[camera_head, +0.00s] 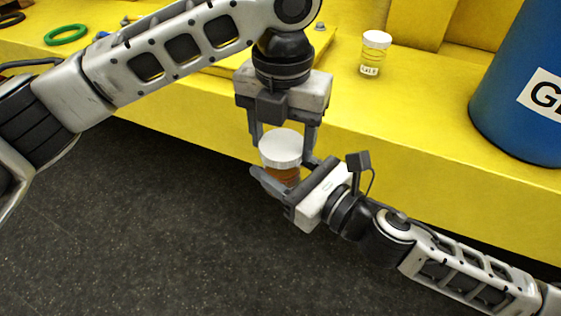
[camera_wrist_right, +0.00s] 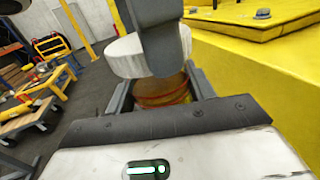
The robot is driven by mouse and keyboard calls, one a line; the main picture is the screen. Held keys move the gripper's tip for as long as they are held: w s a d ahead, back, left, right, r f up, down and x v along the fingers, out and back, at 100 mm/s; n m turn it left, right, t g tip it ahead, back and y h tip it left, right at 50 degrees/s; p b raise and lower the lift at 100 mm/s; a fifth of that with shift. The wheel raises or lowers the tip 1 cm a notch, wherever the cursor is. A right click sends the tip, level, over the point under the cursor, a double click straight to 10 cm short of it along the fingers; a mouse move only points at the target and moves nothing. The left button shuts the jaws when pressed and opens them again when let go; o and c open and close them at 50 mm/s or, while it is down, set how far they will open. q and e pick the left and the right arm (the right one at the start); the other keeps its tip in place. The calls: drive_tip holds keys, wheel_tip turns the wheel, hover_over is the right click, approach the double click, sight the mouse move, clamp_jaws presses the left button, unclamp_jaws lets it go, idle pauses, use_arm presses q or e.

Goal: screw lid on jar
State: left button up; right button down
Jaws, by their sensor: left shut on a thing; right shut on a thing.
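A white round lid (camera_head: 281,149) sits between the fingers of my left gripper (camera_head: 283,133), which reaches down from above and is shut on it. Below it is an amber-brown jar (camera_head: 283,176), upright between the fingers of my right gripper (camera_head: 291,178), which is shut on it from the right. In the right wrist view the jar (camera_wrist_right: 163,91) shows between the fingers, and the lid (camera_wrist_right: 128,57) appears above it and shifted to the left, slightly tilted. A left finger hides part of the lid there. I cannot tell whether lid and jar touch.
A yellow bench (camera_head: 430,120) runs behind. The dark floor (camera_head: 160,230) in front is clear. A wooden cart (camera_wrist_right: 30,110) shows at left in the wrist view.

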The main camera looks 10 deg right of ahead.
use_arm(q)
drive_tip(key=m, duration=0.4)
drive_tip(key=shift+m, duration=0.4)
drive_tip(key=o, duration=1.2)
drive_tip(key=shift+r, duration=0.1)
wheel_tip(320, 180, up, 12)
drive_tip(key=shift+f, duration=0.1)
